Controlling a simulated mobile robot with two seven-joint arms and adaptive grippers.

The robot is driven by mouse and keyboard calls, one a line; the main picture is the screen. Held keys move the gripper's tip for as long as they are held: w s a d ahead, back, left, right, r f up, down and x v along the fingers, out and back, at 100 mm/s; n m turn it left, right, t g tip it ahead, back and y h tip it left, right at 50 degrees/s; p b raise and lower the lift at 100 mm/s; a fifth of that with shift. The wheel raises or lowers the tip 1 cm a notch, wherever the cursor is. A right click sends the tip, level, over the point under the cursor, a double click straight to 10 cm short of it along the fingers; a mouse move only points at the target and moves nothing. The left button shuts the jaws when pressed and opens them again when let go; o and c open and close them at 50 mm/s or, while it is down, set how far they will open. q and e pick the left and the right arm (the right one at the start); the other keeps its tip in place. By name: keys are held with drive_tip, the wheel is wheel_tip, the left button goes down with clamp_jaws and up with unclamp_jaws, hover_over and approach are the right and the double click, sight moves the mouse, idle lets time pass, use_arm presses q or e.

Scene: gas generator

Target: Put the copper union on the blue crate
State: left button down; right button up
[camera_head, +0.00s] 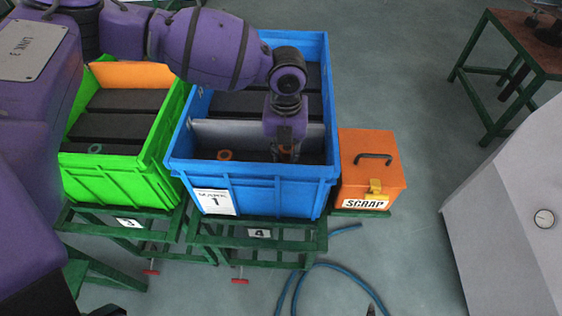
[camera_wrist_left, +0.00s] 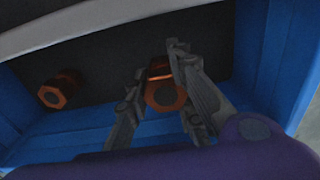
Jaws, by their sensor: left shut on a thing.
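The blue crate (camera_head: 268,190) stands in the middle of the head view, and its blue wall (camera_wrist_left: 268,70) shows in the left wrist view. My left gripper (camera_head: 287,152) reaches down inside the crate's front compartment. In the left wrist view the left gripper (camera_wrist_left: 168,95) is shut on a copper union (camera_wrist_left: 165,94), low near the dark crate floor. I cannot tell whether that union touches the floor. A second copper union (camera_wrist_left: 58,90) lies on the floor to the left; it also shows in the head view (camera_head: 225,155). My right gripper is not in view.
A grey divider (camera_head: 230,132) crosses the blue crate behind the front compartment. A green crate (camera_head: 115,175) stands to the left, with a ring-like part inside. An orange scrap box (camera_head: 370,170) stands close on the right. A blue hose (camera_head: 340,268) lies on the floor.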

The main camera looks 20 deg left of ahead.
sight(285, 161)
use_arm(q)
drive_tip(key=shift+f, duration=2.05)
drive_tip(key=shift+f, duration=0.1)
drive_tip(key=shift+f, duration=0.15)
drive_tip(key=c, duration=1.5)
unclamp_jaws()
drive_tip(key=shift+r, duration=0.6)
wheel_tip(285, 161, up, 11)
drive_tip(key=shift+r, duration=0.15)
